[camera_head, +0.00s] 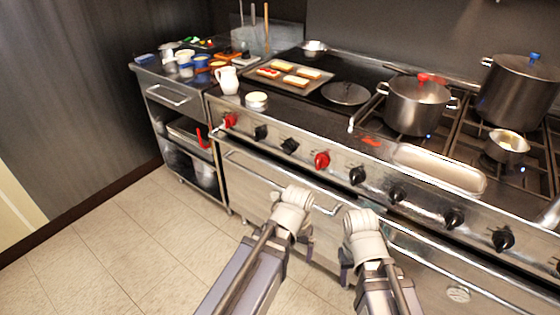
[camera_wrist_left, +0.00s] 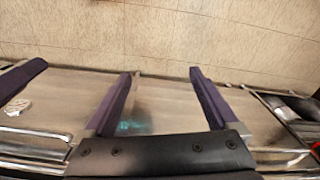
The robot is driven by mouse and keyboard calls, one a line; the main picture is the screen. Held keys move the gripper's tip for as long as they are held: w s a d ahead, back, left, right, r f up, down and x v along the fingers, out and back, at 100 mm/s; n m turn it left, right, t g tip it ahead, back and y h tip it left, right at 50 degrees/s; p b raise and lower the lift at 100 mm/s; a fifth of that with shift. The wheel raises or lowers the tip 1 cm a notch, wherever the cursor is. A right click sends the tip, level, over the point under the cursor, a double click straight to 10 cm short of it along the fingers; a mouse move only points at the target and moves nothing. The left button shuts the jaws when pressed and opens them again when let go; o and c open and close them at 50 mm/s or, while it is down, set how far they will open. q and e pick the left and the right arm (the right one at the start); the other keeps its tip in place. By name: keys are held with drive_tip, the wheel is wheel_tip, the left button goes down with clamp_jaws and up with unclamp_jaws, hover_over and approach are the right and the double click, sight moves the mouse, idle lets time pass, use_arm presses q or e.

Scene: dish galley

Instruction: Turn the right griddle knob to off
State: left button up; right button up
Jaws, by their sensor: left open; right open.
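A front panel of knobs runs along the range in the head view. The red knob at mid-panel (camera_head: 321,160) and the red knob at the left end (camera_head: 230,121) flank two black knobs. I take the mid-panel one as the right griddle knob; both lie below the griddle (camera_head: 345,93). My left gripper (camera_wrist_left: 160,72) is open and empty in the left wrist view, its two purple fingers apart over the lower range front and floor. My right gripper (camera_head: 346,272) is low in front of the range, its fingers mostly hidden in the head view. Both grippers are apart from the knobs.
A tray of toast (camera_head: 290,76) sits on the griddle. A red-knobbed pot (camera_head: 417,105), a larger pot (camera_head: 516,92) and a small pan (camera_head: 506,146) stand on the burners. Oven handles (camera_head: 282,182) stick out below the panel. The tiled floor (camera_head: 130,240) at left is clear.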

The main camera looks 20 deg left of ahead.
sight(287, 148)
use_arm(q)
drive_tip(key=w+a+f+n+t+h+b, duration=0.2)
drive_tip(key=w+f+n+t+h+b, duration=0.15)
drive_tip(key=w+f+n+b, duration=0.55)
drive_tip(key=w+a+r+n+t+h+b, duration=0.1)
drive_tip(key=w+a+r+n+t+h, duration=0.1)
drive_tip(key=w+r+n+t, duration=0.3)
drive_tip(key=w+a+r+n+t+h+b, duration=0.1)
drive_tip(key=w+a+r+n+t+h, duration=0.2)
drive_tip(key=w, duration=0.4)
drive_tip(key=w+a+r+n+t+y, duration=0.2)
drive_tip(key=w+a+r+n+t, duration=0.3)
drive_tip(key=a+r+n, duration=0.6)
drive_tip(key=shift+n, duration=0.7)
drive_tip(key=shift+w+d+f, duration=0.25)
drive_tip(key=shift+w+d, duration=0.65)
drive_tip(key=shift+w, duration=0.25)
drive_tip(key=shift+w+d+f, duration=0.2)
drive_tip(key=shift+w+d, duration=0.7)
drive_tip(key=shift+w, duration=0.25)
drive_tip(key=shift+w+d+f, duration=0.25)
drive_tip(key=shift+w+d, duration=0.65)
drive_tip(key=shift+w, duration=0.25)
use_arm(e)
wheel_tip(287, 148, down, 13)
drive_tip(key=shift+w+a+f, duration=0.15)
drive_tip(key=shift+w, duration=0.05)
